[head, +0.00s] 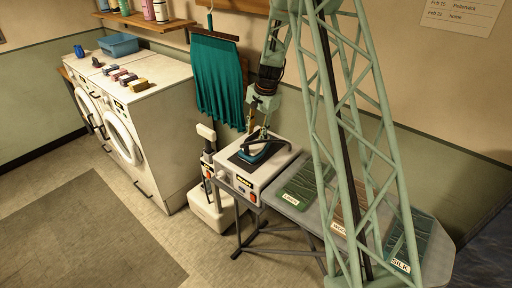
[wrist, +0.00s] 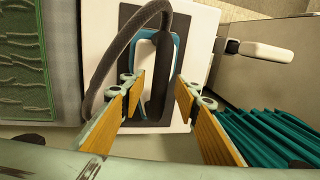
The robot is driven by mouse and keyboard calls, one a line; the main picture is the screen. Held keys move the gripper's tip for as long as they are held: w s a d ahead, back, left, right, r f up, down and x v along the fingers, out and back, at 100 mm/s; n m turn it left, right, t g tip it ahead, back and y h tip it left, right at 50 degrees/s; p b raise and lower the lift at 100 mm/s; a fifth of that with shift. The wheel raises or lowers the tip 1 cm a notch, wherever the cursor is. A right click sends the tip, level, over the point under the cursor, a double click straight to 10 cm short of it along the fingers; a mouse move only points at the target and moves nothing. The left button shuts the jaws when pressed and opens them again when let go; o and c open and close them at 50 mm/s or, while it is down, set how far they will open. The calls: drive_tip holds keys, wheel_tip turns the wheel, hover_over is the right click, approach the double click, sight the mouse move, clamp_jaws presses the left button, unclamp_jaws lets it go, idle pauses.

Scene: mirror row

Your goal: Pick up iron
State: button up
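The iron (head: 254,153) has a blue body and a dark handle. It rests on the dark plate of a white station (head: 243,177) at the end of the ironing board. In the wrist view the iron (wrist: 149,35) lies below my gripper, its handle showing between the fingers. My gripper (wrist: 160,88) is open, with one wood-faced finger on each side of the handle and visible gaps. In the head view my gripper (head: 260,130) is just above the iron; its fingertips are small and partly merged with the handle.
A dark cord (wrist: 96,75) loops beside the iron. The ironing board (head: 292,212) carries labelled cloths, including a green one (head: 302,186). A teal cloth (head: 218,80) hangs behind the station. White washers (head: 165,110) stand left. A white upright object (head: 207,133) stands close by.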

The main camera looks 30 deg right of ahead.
drive_tip(key=shift+w+f, duration=0.15)
drive_tip(key=shift+f, duration=0.65)
drive_tip(key=shift+c, duration=0.2)
clamp_jaws()
drive_tip(key=shift+r, duration=0.1)
